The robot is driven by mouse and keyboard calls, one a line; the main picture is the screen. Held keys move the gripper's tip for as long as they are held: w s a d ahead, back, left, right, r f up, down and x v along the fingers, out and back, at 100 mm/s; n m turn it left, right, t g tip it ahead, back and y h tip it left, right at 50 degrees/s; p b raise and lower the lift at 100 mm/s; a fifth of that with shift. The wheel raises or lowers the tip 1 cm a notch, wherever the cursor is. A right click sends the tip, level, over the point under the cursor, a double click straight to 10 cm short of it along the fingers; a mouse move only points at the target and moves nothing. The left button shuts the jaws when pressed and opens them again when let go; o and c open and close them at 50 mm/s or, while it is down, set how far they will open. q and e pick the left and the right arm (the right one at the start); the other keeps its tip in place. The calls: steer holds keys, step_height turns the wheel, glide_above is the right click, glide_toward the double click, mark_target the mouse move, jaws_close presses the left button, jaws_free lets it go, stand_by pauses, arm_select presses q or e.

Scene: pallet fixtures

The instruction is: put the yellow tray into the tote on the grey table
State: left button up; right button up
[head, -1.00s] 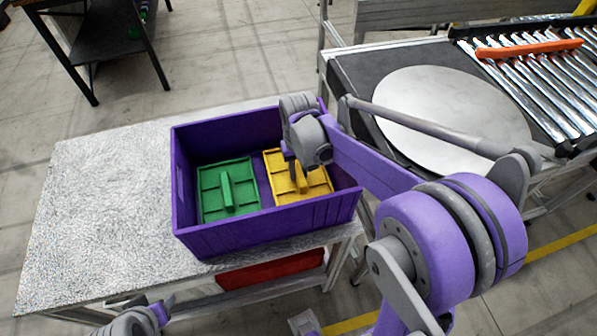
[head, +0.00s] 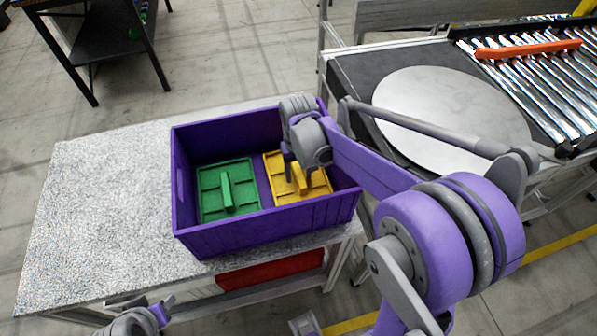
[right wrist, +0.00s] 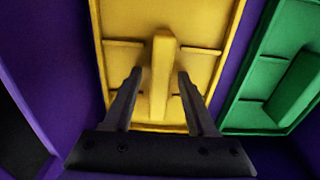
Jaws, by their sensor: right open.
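The yellow tray (head: 312,190) lies flat inside the purple tote (head: 270,232), on its right side. The tote stands on the grey table (head: 110,200). My right gripper (head: 295,180) is inside the tote, above the yellow tray. In the right wrist view its two fingers (right wrist: 157,85) are open, one on each side of the tray's raised handle (right wrist: 161,70), with gaps between. Part of the tray is hidden behind the gripper in the head view. My left gripper (head: 160,305) shows only partly at the bottom edge; its jaws are unclear.
A green tray (head: 215,180) lies in the tote to the left of the yellow one. The tote's walls surround the right gripper closely. The table's left part is bare. A round metal plate (head: 440,115) and a roller conveyor (head: 540,80) are at the right.

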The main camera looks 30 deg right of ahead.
mark_target(298, 172)
step_height(298, 172, up, 12)
steer(key=p, duration=0.1)
